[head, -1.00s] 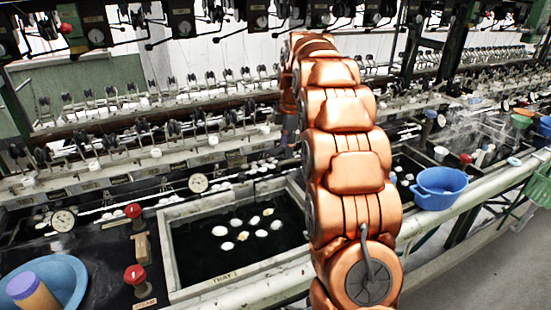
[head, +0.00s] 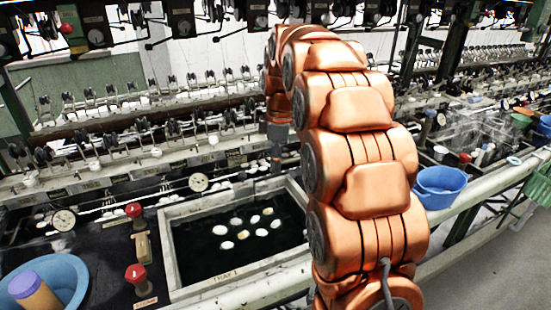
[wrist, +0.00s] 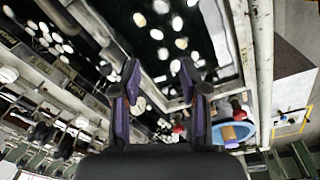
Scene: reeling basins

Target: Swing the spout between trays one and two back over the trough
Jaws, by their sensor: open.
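Tray one (head: 215,290) is a grey-rimmed basin of dark water with several white cocoons. The trough (head: 110,222) runs behind the trays, dark, with pale cocoons in it. My gripper (head: 277,168) points down near the back right corner of tray one in the head view. In the wrist view my gripper (wrist: 160,75) shows two purple fingers spread apart with nothing held between them. I cannot make out the spout in either view; the area between trays one and two is largely behind my arm in the head view.
A blue tub (head: 440,187) sits to the right. Reeling machinery (head: 150,140) lines the back. The floor (head: 480,270) is clear at lower right.

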